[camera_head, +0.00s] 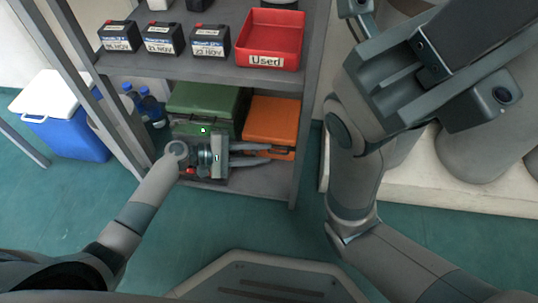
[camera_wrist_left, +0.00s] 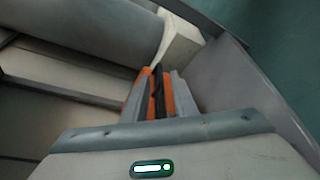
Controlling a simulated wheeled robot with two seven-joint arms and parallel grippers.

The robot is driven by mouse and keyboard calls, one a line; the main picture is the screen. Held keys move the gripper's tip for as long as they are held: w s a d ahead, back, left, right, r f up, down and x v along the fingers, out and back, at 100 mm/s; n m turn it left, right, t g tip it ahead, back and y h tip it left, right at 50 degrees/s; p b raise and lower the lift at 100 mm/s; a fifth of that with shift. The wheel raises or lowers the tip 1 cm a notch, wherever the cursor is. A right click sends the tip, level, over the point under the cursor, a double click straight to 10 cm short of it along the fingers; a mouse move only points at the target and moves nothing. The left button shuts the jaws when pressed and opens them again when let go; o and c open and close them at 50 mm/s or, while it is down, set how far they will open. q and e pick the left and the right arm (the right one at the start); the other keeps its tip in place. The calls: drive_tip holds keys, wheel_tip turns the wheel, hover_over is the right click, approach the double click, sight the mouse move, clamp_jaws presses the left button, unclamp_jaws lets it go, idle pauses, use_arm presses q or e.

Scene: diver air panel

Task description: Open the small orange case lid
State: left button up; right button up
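The small orange case (camera_head: 271,117) sits on the lower shelf at its right end, with its lid down. My left gripper (camera_head: 268,154) is in front of the case's front side, its two fingers apart and pointing right. In the left wrist view, the orange case (camera_wrist_left: 168,92) shows as a narrow orange strip with a dark band, between the fingers of my left gripper (camera_wrist_left: 158,92). I cannot tell whether either finger touches it. My right arm (camera_head: 352,150) is raised at the right; its fingers cannot be made out.
A green case (camera_head: 203,101) stands left of the orange one, with blue-capped bottles (camera_head: 152,108) beside it. Above are black batteries (camera_head: 163,39) and a red "Used" tray (camera_head: 270,35). A shelf post (camera_head: 309,100) stands close right of the orange case. A blue cooler (camera_head: 62,130) is at left.

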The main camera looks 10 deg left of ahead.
use_arm(q)
drive_tip(key=shift+b+x, duration=0.45)
drive_tip(key=shift+x, duration=0.95)
clamp_jaws()
drive_tip(key=shift+s+f, duration=0.1)
idle(0.4)
